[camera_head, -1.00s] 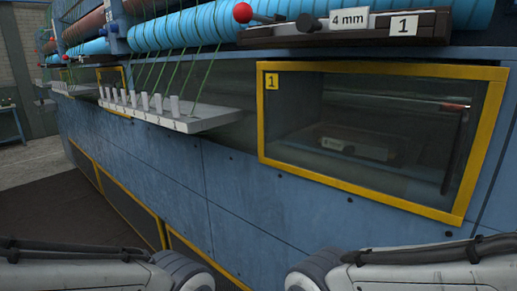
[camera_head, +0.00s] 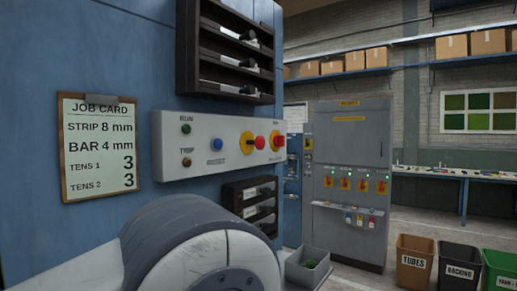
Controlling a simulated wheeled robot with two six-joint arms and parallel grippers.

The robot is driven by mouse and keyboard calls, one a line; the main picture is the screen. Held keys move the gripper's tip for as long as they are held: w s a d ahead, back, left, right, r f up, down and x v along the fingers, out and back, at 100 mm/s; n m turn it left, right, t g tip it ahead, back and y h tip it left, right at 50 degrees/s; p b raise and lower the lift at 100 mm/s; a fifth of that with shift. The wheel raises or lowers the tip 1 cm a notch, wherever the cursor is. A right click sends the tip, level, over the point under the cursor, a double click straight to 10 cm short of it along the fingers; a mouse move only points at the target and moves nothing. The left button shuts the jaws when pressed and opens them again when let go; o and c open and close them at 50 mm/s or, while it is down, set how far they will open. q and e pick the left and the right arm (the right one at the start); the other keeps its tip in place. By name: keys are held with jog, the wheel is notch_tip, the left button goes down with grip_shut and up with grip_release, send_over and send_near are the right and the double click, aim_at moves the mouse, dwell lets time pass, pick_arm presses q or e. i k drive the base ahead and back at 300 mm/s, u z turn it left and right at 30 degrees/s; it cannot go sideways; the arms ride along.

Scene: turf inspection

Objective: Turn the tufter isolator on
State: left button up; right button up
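Neither gripper is in view; a rounded link of my arm fills the bottom left.
A job card (camera_head: 98,146) hangs at left; black racks (camera_head: 226,50) sit above the panel. A grey bin (camera_head: 309,268) stands on the floor before the cabinet. Labelled bins (camera_head: 415,262) and a bench (camera_head: 455,175) are at right. Some floor shows between cabinet and bins.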

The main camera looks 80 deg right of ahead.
aim_at(279, 141)
jog(key=z, duration=2.25)
jog(key=k, duration=0.5)
jog(key=z, duration=1.65)
jog(key=i, duration=0.95)
jog(key=u, duration=1.05)
